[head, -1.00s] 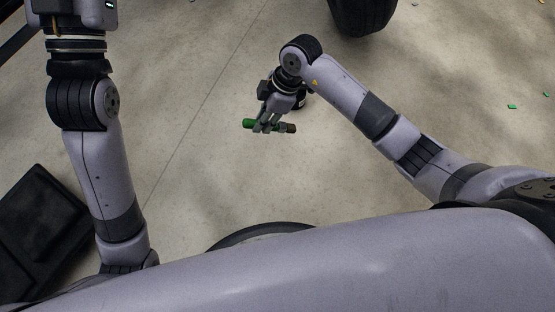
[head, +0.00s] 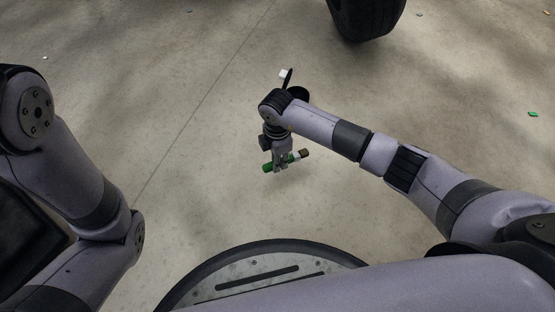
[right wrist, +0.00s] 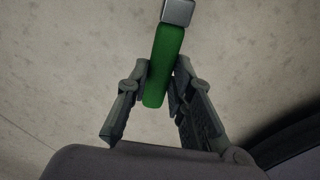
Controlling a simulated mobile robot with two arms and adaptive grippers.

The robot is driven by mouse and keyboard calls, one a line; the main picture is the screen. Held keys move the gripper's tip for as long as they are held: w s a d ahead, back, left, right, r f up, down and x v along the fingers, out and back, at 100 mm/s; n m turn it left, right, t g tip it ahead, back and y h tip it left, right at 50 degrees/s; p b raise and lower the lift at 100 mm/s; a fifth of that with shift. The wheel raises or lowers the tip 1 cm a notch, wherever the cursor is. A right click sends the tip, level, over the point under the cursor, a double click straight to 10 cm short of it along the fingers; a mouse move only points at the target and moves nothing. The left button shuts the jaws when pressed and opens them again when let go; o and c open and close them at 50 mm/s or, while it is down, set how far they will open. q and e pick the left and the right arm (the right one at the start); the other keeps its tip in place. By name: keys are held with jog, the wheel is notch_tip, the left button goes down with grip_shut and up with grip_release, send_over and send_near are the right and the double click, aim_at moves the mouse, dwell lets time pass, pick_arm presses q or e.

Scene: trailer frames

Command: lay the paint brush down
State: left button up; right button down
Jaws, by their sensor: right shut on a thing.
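The paint brush (head: 267,168) has a green handle, a pale metal band and a dark brown end. My right gripper (head: 281,165) is shut on its handle in the middle of the head view. The brush lies across the fingers, its brown end to the right and slightly higher in the picture. In the right wrist view the green handle (right wrist: 163,62) sits between the two fingers, with the grey metal band beyond them. The brown end is out of that view. My left gripper is not in view; only part of its arm shows at the left.
The concrete floor (head: 200,90) is bare around the brush. A black tyre (head: 366,15) stands at the top right. A black object (head: 22,245) lies at the left, partly behind my left arm. Small coloured scraps, one green (head: 533,114), are scattered at the far right.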

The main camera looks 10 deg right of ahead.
aim_at(278, 175)
notch_tip(278, 175, down, 5)
jog(key=b, duration=0.4)
jog(key=shift+b, duration=0.35)
jog(key=shift+f, duration=0.35)
jog(key=shift+f, duration=0.2)
jog(key=c, duration=1.3)
grip_release()
jog(key=shift+c, duration=0.2)
